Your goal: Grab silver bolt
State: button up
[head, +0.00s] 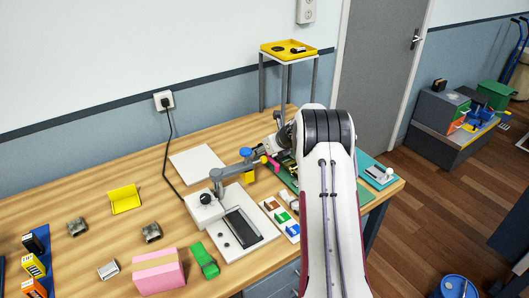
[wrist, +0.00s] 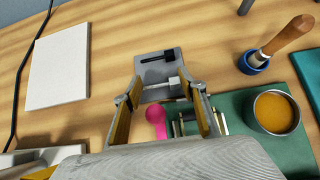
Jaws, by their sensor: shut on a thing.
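The silver bolt (wrist: 160,85) lies crosswise between the fingertips of my gripper (wrist: 160,88) in the wrist view. The two fingers stand apart, shut on the bolt at its ends. I cannot tell whether the silver bolt still touches the plate. In the head view my arm hides most of this area, and the bolt cannot be made out.
A pink round-ended thing (wrist: 155,115) lies below the fingers, beside a green mat (wrist: 236,104). A cup with orange contents (wrist: 275,112) and a wooden-handled brush (wrist: 288,36) stand at right. A white board (wrist: 58,66) lies at left. A stand device (head: 238,228) is left of my arm.

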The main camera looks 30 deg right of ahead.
notch_tip(320, 180, up, 7)
jog(key=s, duration=1.8)
jog(key=shift+f, duration=0.3)
dwell(0.5)
